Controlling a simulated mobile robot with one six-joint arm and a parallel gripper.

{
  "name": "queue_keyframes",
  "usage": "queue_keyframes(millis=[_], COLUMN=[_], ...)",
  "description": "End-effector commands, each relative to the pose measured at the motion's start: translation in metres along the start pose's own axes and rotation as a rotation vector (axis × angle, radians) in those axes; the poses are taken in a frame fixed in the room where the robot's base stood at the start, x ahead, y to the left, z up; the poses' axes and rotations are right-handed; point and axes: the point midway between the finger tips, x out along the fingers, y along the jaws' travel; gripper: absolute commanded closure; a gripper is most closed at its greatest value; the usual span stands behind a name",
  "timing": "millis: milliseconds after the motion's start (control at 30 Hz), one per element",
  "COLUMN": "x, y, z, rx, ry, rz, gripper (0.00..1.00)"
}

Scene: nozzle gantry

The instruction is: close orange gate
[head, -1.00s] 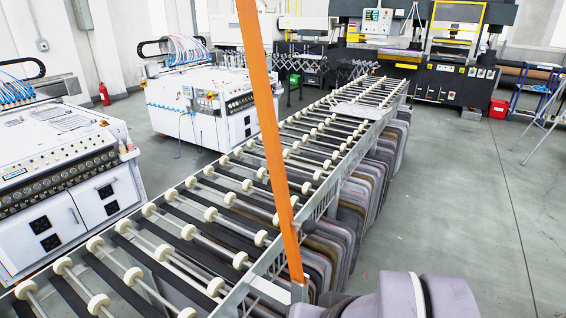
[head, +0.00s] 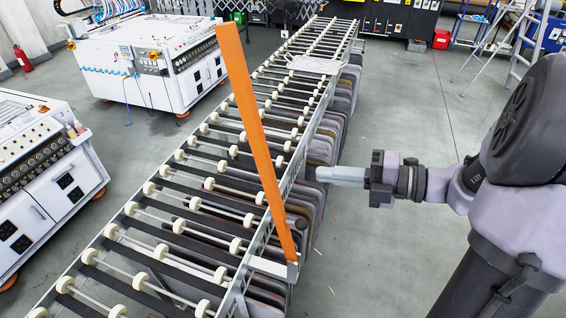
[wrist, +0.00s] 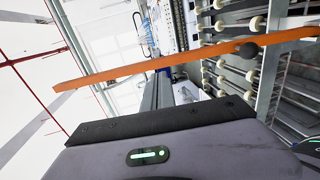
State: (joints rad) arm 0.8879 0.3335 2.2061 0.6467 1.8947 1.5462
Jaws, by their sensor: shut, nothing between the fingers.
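The orange gate (head: 258,140) is a long flat bar. It stands raised and steeply tilted at the right edge of the roller conveyor, its foot on a pale metal bracket (head: 268,267). My gripper (head: 318,176) is shut and empty. It points left, to the right of the bar, with a visible gap between them in the head view. I cannot tell the depth of that gap.
The roller conveyor (head: 172,208) with white wheels runs from the lower left to the back. White machines (head: 150,65) stand to its left. A stepladder (head: 519,45) and a red box (head: 442,39) are at the back right. Grey floor right of the conveyor is clear.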

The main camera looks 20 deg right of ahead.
Motion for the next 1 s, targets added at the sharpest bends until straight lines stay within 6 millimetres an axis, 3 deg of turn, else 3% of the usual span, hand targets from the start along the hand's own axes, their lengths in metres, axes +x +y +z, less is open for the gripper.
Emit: queue_keyframes(millis=[200, 400, 600, 1000], x=[0.049, 0.082, 0.095, 0.098], y=[-0.001, -0.002, -0.001, 0.002], z=[-0.002, -0.002, -0.001, -0.002], rx=[-0.003, -0.004, -0.003, -0.004], ry=[0.006, 0.005, 0.002, 0.004], rz=[-0.001, -0.003, -0.003, -0.009], gripper=[1.0, 1.0, 1.0, 1.0])
